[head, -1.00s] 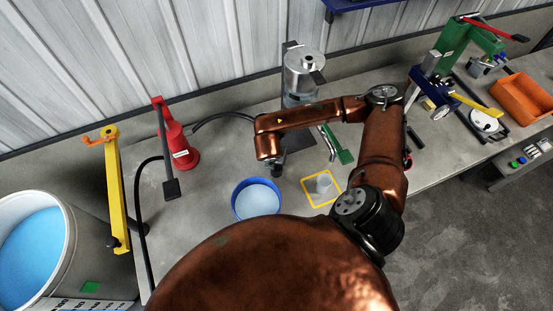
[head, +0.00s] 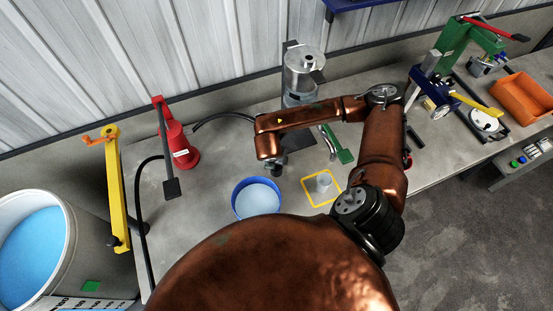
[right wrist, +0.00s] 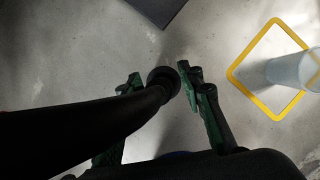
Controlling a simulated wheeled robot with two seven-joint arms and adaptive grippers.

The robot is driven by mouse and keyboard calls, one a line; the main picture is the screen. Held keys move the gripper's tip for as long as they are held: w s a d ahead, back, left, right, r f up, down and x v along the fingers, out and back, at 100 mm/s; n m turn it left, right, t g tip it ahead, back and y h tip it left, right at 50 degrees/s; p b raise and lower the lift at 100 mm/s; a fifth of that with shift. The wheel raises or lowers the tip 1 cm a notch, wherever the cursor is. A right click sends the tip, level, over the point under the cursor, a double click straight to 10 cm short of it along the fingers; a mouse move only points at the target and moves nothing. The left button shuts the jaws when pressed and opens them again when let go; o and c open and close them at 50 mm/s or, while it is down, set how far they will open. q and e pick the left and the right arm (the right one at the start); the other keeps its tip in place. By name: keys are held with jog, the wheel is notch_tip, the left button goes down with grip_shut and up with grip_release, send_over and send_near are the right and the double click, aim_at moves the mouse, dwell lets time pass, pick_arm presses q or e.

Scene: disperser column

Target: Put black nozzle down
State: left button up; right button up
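The black nozzle (right wrist: 163,82) shows in the right wrist view, with its round end down between my right gripper's green fingertips. Its thick dark body runs to the lower left, close to the camera. My right gripper (right wrist: 162,78) is closed around it above the grey worktop; a thin gap may show at the left finger. In the head view my copper arm hides most of the gripper and the nozzle. A black hose (head: 222,116) leaves the red canister (head: 181,150) and passes behind my arm. My left gripper is not in view.
A blue-rimmed bowl (head: 235,200) stands below my right gripper. A clear cup (head: 324,182) stands in a yellow square outline (head: 309,197). A metal disperser column (head: 301,75) is behind my arm. A yellow lever stand (head: 116,190) and large bucket (head: 66,240) are left. An orange tray (head: 522,98) is far right.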

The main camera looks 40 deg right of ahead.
jog(key=b+v, duration=0.1)
jog(key=v, duration=1)
jog(key=shift+a+r, duration=0.15)
jog(key=shift+r, duration=0.2)
jog(key=shift+s, duration=0.1)
jog(key=shift+a, duration=0.15)
